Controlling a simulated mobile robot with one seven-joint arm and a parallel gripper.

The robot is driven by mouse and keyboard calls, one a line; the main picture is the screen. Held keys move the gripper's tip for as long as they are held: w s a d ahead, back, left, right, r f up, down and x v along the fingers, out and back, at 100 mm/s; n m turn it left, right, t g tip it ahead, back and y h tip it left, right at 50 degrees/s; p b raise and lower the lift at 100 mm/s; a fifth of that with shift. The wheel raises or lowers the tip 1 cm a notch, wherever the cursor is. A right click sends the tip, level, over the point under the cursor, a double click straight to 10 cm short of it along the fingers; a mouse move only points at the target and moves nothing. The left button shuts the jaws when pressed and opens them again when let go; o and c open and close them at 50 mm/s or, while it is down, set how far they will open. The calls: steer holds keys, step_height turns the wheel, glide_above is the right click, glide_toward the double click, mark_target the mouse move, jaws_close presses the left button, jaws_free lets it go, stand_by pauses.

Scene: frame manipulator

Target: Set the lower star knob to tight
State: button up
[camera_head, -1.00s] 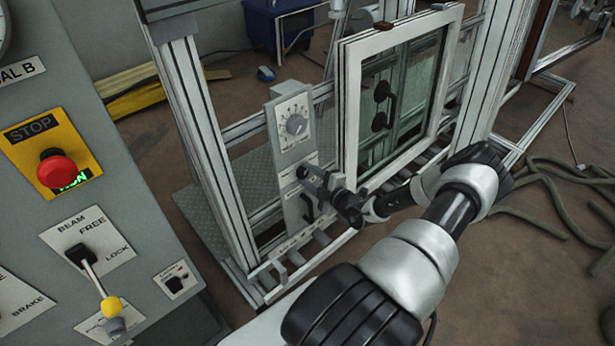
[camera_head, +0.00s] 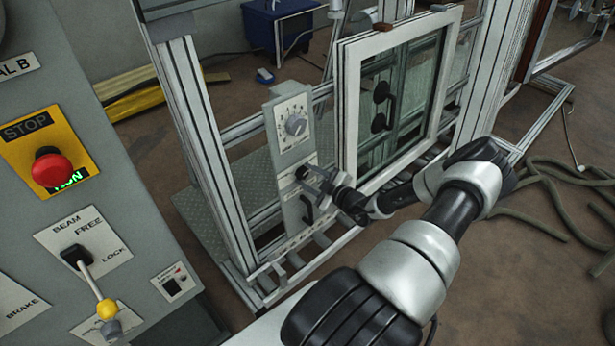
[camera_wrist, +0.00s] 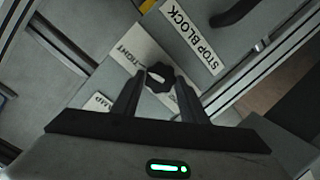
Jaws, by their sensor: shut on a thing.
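The lower star knob (camera_wrist: 158,76) is a small black lobed knob on a light label plate, seen in the wrist view with the word TIGHT beside it. My gripper (camera_wrist: 155,82) has its two fingers on either side of the knob and is shut on it. In the head view my gripper (camera_head: 312,178) reaches the lower part of the grey panel (camera_head: 286,160), below a round dial. The fingers hide most of the knob there, and its exact pointing direction cannot be told.
A round dial (camera_head: 296,125) is above on the same panel. A black handle (camera_head: 308,209) is just below my gripper. A white-framed glass window (camera_head: 349,120) stands close on the right. A STOP BLOCK label (camera_wrist: 193,40) is near the knob. A control console (camera_head: 110,190) fills the left.

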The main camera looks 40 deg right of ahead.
steer(key=o, duration=1)
steer(key=shift+o, duration=0.2)
steer(key=shift+s, duration=0.1)
steer(key=p+v, duration=0.1)
steer(key=v, duration=1.6)
steer(key=shift+s+d, duration=0.1)
